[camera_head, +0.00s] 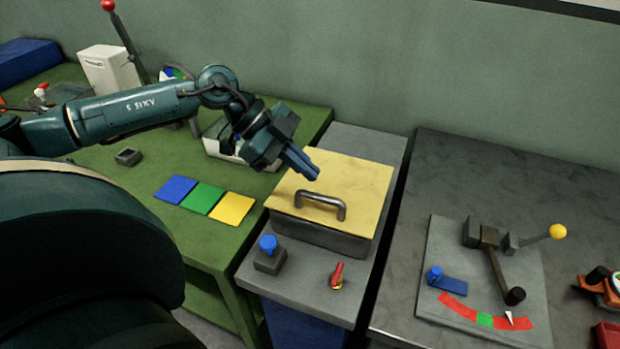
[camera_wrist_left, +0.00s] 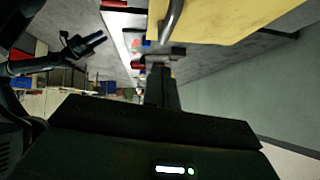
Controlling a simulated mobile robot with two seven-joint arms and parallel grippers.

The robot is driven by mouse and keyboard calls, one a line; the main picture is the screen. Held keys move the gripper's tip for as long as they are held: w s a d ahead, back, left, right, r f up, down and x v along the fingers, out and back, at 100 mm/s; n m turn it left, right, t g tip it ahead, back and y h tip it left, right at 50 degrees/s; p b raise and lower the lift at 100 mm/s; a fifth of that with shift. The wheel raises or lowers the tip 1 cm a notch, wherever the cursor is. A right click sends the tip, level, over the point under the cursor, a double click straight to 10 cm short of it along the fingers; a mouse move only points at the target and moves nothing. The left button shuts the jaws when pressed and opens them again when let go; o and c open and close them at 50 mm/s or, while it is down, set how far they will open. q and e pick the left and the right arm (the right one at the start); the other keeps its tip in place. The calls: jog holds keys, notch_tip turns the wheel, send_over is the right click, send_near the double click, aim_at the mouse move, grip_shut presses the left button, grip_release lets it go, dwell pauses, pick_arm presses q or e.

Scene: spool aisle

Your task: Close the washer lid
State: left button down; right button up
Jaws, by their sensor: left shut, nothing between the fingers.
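The washer lid (camera_head: 350,178) is a flat yellow panel with a grey bar handle (camera_head: 320,204) near its front edge. It lies over the low grey washer box (camera_head: 318,235) and looks level; I cannot tell a small gap from full contact. My left gripper (camera_head: 310,174) is shut and empty, above the rear left part of the lid, behind the handle. In the left wrist view the lid (camera_wrist_left: 230,18) and handle (camera_wrist_left: 171,22) fill the top. My right gripper (camera_wrist_left: 98,40) shows small and dark at the left there; its jaw state is unclear.
A blue knob (camera_head: 268,245) and a red switch (camera_head: 337,275) stand on the grey counter before the box. Blue, green and yellow tiles (camera_head: 203,199) lie on the green table. A lever panel (camera_head: 455,262) with a yellow-balled lever is at the right.

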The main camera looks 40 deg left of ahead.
aim_at(326, 198)
pick_arm(q)
jog(key=f, duration=0.3)
jog(key=w+f, duration=0.1)
jog(key=shift+d+f, duration=0.3)
jog(key=shift+f, duration=0.05)
